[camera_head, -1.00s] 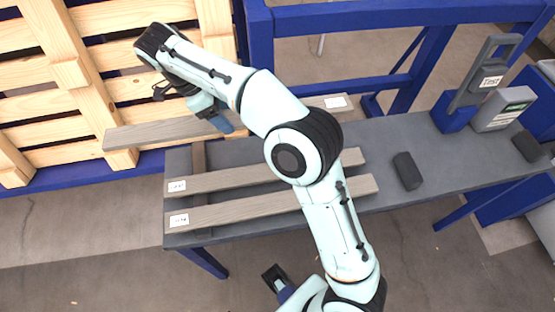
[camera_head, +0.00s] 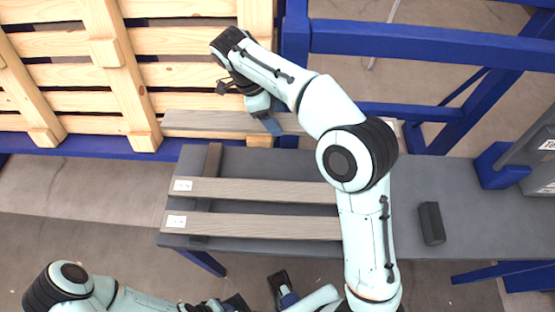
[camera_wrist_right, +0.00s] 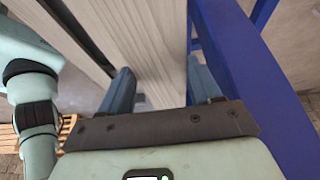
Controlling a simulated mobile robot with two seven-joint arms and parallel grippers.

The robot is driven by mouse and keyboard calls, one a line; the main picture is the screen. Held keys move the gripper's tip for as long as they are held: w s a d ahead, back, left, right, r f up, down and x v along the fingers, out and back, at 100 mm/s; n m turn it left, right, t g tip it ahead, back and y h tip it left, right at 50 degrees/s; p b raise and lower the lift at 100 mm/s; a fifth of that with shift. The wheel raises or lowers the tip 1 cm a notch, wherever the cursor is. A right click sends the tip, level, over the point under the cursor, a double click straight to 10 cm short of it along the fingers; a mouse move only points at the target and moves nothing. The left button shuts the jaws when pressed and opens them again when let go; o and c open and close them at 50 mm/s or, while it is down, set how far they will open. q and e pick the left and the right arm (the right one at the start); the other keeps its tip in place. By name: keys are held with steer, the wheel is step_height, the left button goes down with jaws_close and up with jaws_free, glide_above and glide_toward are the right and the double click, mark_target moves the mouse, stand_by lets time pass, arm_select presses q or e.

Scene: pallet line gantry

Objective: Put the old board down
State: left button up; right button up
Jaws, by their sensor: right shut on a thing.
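The old board (camera_head: 200,120), long and grey-brown, is in my right gripper (camera_head: 272,127). In the head view it lies along the back edge of the grey table (camera_head: 270,160), in front of the wooden pallet, its middle hidden by my right arm. In the right wrist view the board (camera_wrist_right: 152,40) runs between the two blue-grey fingers of the right gripper (camera_wrist_right: 160,88). I cannot tell its height above the table. My left arm shows at the bottom left of the head view; its gripper is not clear enough to read.
Two labelled boards (camera_head: 260,190) (camera_head: 260,226) lie on the table's left part. A dark block (camera_head: 431,223) lies to the right. The pallet (camera_head: 100,70) stands behind left, beside a blue frame (camera_head: 430,45). Bare table shows between the boards and the block's right.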

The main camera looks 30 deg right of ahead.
steer(key=shift+f+b, duration=0.9)
steer(key=shift+f, duration=6.5)
steer(key=shift+f, duration=0.2)
steer(key=o, duration=1.2)
steer(key=shift+o, duration=0.2)
steer(key=shift+r, duration=0.15)
